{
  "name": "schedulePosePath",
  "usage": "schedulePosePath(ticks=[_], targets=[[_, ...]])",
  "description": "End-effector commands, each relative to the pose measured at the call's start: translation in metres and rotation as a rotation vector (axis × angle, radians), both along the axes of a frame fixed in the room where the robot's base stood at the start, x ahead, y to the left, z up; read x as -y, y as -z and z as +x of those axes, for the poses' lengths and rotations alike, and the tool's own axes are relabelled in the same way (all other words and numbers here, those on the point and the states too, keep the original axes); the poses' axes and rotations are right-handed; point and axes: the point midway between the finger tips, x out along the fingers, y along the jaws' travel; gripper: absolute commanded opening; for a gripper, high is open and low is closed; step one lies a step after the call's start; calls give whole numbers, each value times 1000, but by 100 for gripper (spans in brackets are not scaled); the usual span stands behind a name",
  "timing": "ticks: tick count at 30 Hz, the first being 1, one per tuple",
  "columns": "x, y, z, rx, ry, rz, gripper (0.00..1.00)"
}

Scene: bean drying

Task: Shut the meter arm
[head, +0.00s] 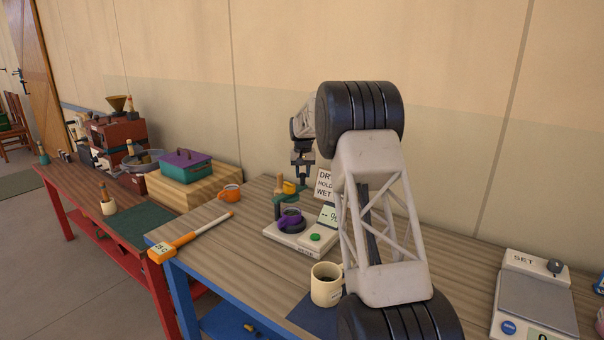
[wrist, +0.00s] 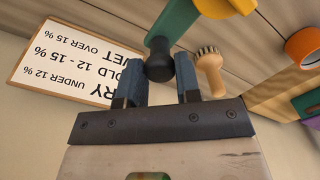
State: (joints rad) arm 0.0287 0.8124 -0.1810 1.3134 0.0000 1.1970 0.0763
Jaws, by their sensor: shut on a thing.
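The moisture meter (head: 300,240) stands on the striped table. It has a pale base, a green button (head: 315,237) and a small display (head: 328,214). A purple cup (head: 291,216) sits on the meter, its top in view. The green meter arm (head: 286,203) stands up above the base, clear of the cup; its exact angle is hard to judge. In the wrist view the green arm (wrist: 174,20) ends in a dark round knob (wrist: 159,62). My gripper (wrist: 159,80) is shut on this knob with its blue fingers; it also shows in the head view (head: 303,178).
A sign (wrist: 75,65) stands behind the meter. A cream mug (head: 326,287) is in front, and a scale (head: 535,300) at the right. My forearm hides the table right of the meter.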

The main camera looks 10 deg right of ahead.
Motion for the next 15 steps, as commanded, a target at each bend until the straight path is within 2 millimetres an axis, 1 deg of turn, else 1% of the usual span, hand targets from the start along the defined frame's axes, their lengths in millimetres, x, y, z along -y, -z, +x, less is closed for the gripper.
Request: schedulePosePath(ticks=[8, 15], targets=[[10, -2, -12, 2, 97, 0, 0], [20, -2, -31, 1, 243, 0, 0]])
